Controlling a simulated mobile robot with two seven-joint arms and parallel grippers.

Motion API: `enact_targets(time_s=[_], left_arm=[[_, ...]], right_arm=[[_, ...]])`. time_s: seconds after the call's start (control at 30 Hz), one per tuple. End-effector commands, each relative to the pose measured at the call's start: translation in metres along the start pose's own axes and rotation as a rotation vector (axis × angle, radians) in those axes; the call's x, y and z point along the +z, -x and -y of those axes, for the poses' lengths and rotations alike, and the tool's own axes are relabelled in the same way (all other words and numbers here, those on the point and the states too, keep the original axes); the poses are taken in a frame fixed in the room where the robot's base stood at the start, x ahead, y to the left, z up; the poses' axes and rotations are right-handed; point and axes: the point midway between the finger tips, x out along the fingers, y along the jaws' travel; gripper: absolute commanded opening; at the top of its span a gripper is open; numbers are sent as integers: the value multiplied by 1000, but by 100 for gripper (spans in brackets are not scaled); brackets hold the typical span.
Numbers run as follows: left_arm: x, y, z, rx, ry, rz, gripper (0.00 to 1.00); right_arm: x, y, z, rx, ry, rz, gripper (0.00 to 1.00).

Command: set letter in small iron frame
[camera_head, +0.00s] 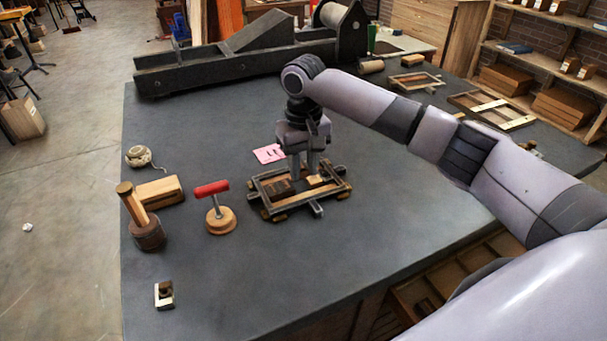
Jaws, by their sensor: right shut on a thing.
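The small frame (265,204), a dark and wood-edged rectangle, lies flat on the dark table near its middle. Inside it are a dark block (278,187) on the left and a pale wooden block (317,181) on the right. My right gripper (303,175) points straight down into the frame, between these blocks. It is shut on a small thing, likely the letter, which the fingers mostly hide. I cannot tell whether this thing touches the bottom. My left gripper is not in view.
A red-handled tool (212,190) on a round wooden base, a mallet (145,228), a wooden block (161,192) and a ball of string (138,157) stand left of the frame. A pink card (268,154) lies behind it. A small block (164,295) lies front left. The front middle is clear.

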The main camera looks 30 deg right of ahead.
Motion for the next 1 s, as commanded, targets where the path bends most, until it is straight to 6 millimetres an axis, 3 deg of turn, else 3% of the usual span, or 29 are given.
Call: enact_targets(time_s=[0.2, 0.97, 1.0], left_arm=[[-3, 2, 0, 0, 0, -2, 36], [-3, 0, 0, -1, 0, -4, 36], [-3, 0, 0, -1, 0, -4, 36]], right_arm=[[0, -27, 0, 1, 1, 2, 2], [2, -46, 0, 4, 2, 9, 2], [2, -46, 0, 4, 2, 9, 37]])
